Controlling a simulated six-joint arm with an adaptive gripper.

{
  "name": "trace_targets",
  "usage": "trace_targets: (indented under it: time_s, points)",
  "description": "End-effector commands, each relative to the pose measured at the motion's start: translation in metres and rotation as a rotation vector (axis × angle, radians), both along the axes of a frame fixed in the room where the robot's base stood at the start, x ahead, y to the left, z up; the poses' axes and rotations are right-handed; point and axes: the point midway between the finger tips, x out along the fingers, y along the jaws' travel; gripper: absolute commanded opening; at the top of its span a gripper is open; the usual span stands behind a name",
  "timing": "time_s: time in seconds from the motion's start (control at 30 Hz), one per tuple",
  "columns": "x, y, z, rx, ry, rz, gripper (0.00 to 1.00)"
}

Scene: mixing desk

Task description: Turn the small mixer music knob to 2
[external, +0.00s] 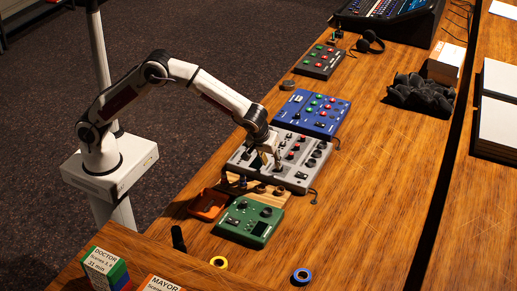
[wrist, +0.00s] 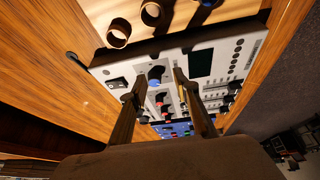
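The small mixer is probably the light grey panel (external: 300,147) with several knobs under my gripper in the external view. It fills the middle of the wrist view (wrist: 232,38), with a dark screen and rows of small buttons. My gripper (external: 268,164) is low over the panel's near part. In the wrist view my gripper (wrist: 158,90) has its two fingers apart, with nothing held between them. A blue-topped knob (wrist: 156,74) shows in the gap between the fingertips. I cannot tell whether either finger touches it. Labels are too small to read, so I cannot tell which knob is music.
A wooden holder (external: 287,198) with round openings sits just before the panel. A green box (external: 250,221) and an orange tray (external: 208,206) are nearer. A blue panel (external: 312,113) stands behind. The desk to the right (external: 385,180) is clear.

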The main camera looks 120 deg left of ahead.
Motion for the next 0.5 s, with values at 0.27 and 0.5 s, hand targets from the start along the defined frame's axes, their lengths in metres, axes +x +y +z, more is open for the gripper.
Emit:
trace_targets:
  time_s: [0.27, 0.5]
  points:
    - [-0.022, 0.050, 0.010, -0.025, -0.031, 0.100, 0.31]
    - [-0.032, 0.078, 0.018, -0.077, -0.042, 0.028, 0.31]
